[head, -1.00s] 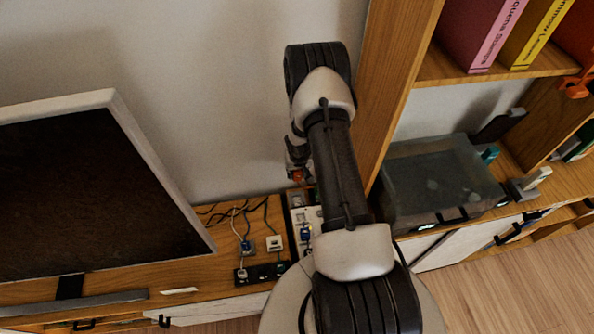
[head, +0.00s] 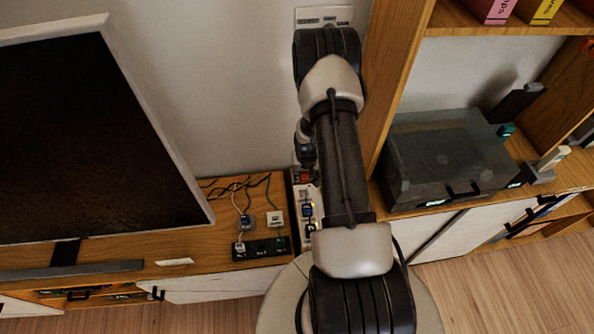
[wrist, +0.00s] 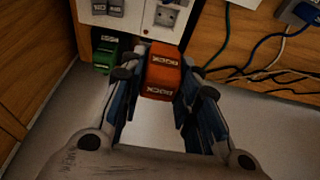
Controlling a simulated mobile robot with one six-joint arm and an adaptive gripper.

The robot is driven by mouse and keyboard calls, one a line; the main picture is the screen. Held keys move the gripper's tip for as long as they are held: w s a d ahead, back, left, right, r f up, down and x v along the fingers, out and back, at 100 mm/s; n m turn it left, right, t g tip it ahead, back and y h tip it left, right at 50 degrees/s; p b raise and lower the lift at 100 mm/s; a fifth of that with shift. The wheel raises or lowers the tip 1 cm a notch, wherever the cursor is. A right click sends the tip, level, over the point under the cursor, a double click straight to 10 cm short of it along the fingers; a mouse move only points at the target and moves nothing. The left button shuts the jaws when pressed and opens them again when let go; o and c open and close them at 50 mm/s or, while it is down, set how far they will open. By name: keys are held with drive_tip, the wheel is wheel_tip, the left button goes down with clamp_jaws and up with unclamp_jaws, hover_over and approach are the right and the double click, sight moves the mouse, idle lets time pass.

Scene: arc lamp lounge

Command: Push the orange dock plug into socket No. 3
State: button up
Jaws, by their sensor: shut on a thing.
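The orange dock plug (wrist: 162,72), lettered DOCK, sits between the blue-sided fingers of my gripper (wrist: 159,83) in the wrist view. The gripper is shut on it. In the head view my gripper (head: 305,158) points down beside the wall, and the plug (head: 303,176) shows small below it, at the back of a white unit (head: 318,238). A black socket strip (head: 262,250) with small labels lies to the left on the cabinet top. A plug sits at its left end. I cannot clearly read which socket is No. 3.
A television (head: 80,140) stands left, a smoky box (head: 440,160) right beyond a wooden upright. A green plug (wrist: 104,50) is beside the orange one in the wrist view.

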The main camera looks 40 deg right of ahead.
sight(305, 181)
drive_tip(key=shift+s+a+f, duration=0.15)
drive_tip(key=shift+s+f, duration=0.15)
drive_tip(key=shift+f, duration=0.1)
drive_tip(key=shift+b, duration=0.4)
wheel_tip(305, 181, down, 6)
drive_tip(key=b, duration=0.5)
drive_tip(key=shift+f+b, duration=1.5)
drive_tip(key=shift+b, duration=0.05)
idle(1.7)
drive_tip(key=o, duration=1.2)
drive_tip(key=shift+r, duration=0.1)
drive_tip(key=v, duration=0.7)
drive_tip(key=shift+r, duration=0.15)
